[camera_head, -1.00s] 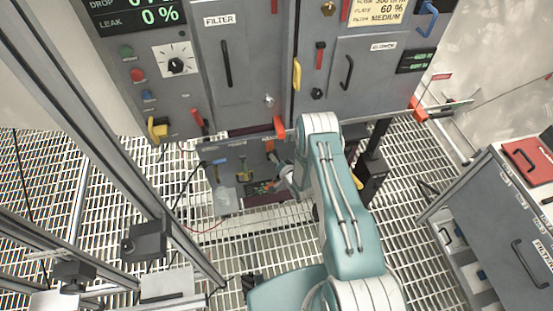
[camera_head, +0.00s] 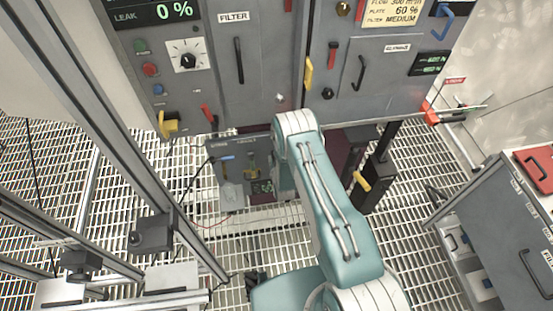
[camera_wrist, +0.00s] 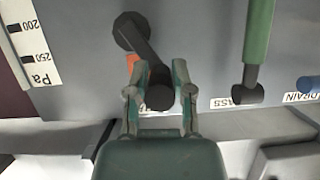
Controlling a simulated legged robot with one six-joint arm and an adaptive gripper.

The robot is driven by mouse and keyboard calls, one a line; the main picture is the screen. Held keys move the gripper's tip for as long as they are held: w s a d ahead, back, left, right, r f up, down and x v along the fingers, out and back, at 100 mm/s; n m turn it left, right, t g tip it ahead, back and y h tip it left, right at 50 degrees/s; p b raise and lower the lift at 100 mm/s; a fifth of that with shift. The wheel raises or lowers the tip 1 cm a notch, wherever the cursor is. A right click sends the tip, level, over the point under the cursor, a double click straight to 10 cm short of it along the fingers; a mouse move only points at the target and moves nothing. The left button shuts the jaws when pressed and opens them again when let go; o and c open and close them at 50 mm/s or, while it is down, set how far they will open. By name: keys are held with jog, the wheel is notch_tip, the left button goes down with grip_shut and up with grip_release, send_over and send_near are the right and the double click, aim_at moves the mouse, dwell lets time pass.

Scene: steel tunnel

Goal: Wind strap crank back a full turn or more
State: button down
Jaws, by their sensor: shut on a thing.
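In the wrist view, a dark crank (camera_wrist: 147,52) runs from a round hub at the top down to a thick round knob (camera_wrist: 160,97). My gripper (camera_wrist: 158,72) has its two green fingers on either side of the knob and is shut on it. A small orange piece (camera_wrist: 132,62) shows beside the left fingertip. I cannot read a label on the crank. In the head view, my own arm hides the gripper and crank.
A green lever (camera_wrist: 258,45) and a blue knob (camera_wrist: 309,84) stand right of the crank; a Pa scale (camera_wrist: 28,50) is left. In the head view, a yellow handle (camera_head: 361,181) sticks out right of my arm. A grey cabinet (camera_head: 500,215) stands at right.

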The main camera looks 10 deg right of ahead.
jog(key=shift+w+a+n, duration=0.1)
jog(key=shift+a+n, duration=0.15)
jog(key=shift+n, duration=0.05)
dwell(0.4)
jog(key=shift+c, duration=2.4)
grip_release()
jog(key=v, duration=1.2)
jog(key=shift+a+f, duration=0.1)
jog(key=shift+a, duration=0.05)
